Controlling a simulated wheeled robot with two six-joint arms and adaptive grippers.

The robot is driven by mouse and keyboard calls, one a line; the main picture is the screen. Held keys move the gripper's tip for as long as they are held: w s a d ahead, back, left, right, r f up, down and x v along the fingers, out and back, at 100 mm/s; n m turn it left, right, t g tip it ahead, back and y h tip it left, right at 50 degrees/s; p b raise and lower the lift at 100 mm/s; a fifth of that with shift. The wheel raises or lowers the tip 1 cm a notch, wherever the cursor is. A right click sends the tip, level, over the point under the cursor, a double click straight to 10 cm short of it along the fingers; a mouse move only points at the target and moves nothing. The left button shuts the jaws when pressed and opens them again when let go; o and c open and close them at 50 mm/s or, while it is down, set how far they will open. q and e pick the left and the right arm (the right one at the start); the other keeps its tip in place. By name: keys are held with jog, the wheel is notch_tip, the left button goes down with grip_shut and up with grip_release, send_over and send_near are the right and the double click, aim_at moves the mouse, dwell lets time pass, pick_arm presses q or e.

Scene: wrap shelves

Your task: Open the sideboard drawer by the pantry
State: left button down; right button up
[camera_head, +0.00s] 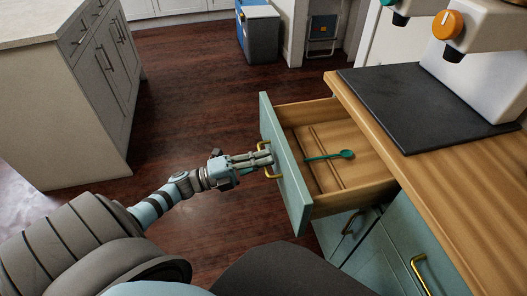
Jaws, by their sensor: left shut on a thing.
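The sideboard drawer (287,165) stands pulled well out from the wooden sideboard, with a teal front and a bare wood inside. A green spoon (330,155) lies in it, beside thin wooden dividers. My left gripper (266,158) is at the drawer's brass handle (267,172), shut on it, on the outer side of the teal front. The fingers hide part of the handle. My right gripper is not in view.
The sideboard top (451,172) bears a dark mat (425,103) and a white machine with an orange knob (448,25). A grey cabinet island (70,85) stands at left. A blue cooler (258,33) is at the back. Dark wood floor between is clear.

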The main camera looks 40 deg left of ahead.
pick_arm(q)
jog(key=shift+s+a, duration=0.1)
jog(key=shift+s, duration=0.05)
jog(key=c, duration=1.7)
grip_release()
jog(key=v, duration=1.2)
jog(key=shift+s, duration=0.15)
